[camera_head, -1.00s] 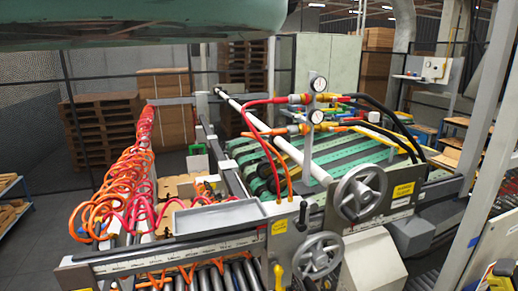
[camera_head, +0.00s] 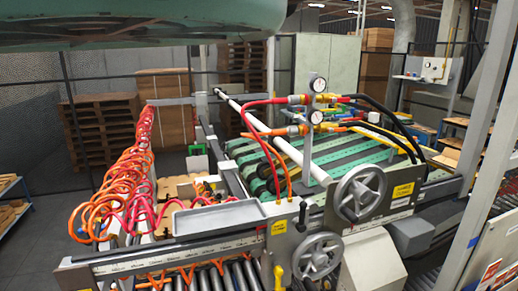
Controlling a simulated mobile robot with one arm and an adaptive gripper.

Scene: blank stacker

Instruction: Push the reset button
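I cannot make out a reset button in the head view. The stacker machine (camera_head: 225,241) fills the middle, with a grey handwheel (camera_head: 360,194) and a lower one (camera_head: 317,257) on its near side. A panel with small red and yellow labels (camera_head: 491,270) is cut off at the lower right corner; no button on it is clear. My gripper is not in view.
Orange and red coiled hoses (camera_head: 125,185) run along the left. Two gauges (camera_head: 318,85) stand above green belts (camera_head: 262,150). A grey upright post (camera_head: 482,150) stands at right. Pallets (camera_head: 105,130) are stacked behind a mesh fence. Dark floor lies open at lower left.

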